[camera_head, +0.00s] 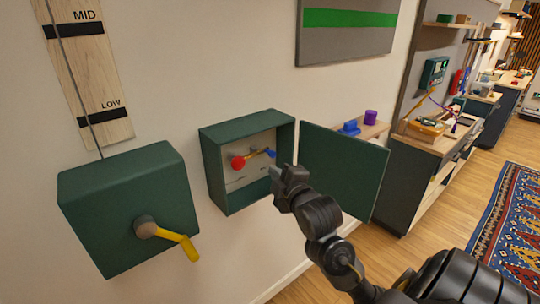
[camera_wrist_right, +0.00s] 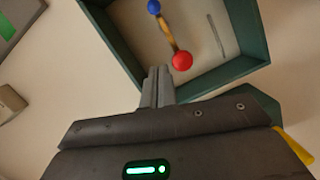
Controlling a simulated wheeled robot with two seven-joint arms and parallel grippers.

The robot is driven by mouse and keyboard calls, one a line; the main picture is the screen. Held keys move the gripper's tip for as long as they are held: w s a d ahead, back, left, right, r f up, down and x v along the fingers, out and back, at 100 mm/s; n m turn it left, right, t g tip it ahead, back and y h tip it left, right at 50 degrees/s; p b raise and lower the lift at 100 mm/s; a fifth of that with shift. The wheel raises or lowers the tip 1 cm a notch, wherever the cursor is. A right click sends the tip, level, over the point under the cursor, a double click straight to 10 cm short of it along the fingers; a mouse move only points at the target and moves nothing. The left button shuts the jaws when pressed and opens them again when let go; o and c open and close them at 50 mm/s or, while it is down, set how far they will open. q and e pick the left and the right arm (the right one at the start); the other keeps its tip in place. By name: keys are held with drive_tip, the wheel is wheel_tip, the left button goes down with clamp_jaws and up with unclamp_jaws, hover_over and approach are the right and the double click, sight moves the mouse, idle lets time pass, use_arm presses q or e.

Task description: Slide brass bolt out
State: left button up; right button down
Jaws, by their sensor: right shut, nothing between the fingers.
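The brass bolt (camera_head: 258,154) is a short yellowish bar inside an open green wall box (camera_head: 214,164). It has a red ball (camera_head: 238,162) at its left end and a blue ball (camera_head: 272,154) at its right end. The right wrist view also shows the bolt (camera_wrist_right: 168,34), with its red ball (camera_wrist_right: 182,61) and blue ball (camera_wrist_right: 154,7). My right gripper (camera_head: 276,172) is shut and empty at the box's right front edge. In the wrist view its fingertips (camera_wrist_right: 157,72) point into the opening, apart from the red ball. My left gripper is out of view.
The box's green door (camera_head: 342,171) hangs open to the right, beside my right arm. A larger green box (camera_head: 125,205) with a yellow crank handle (camera_head: 178,240) sits at the left. A shelf behind the door holds a blue block (camera_head: 349,128) and a purple cylinder (camera_head: 370,117).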

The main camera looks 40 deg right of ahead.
drive_tip(key=shift+w, duration=0.1)
drive_tip(key=w+d+f+p, duration=0.2)
drive_tip(key=w+d+p, duration=0.3)
drive_tip(key=w, duration=0.4)
drive_tip(key=shift+w+d, duration=0.25)
drive_tip(key=shift+d, duration=0.45)
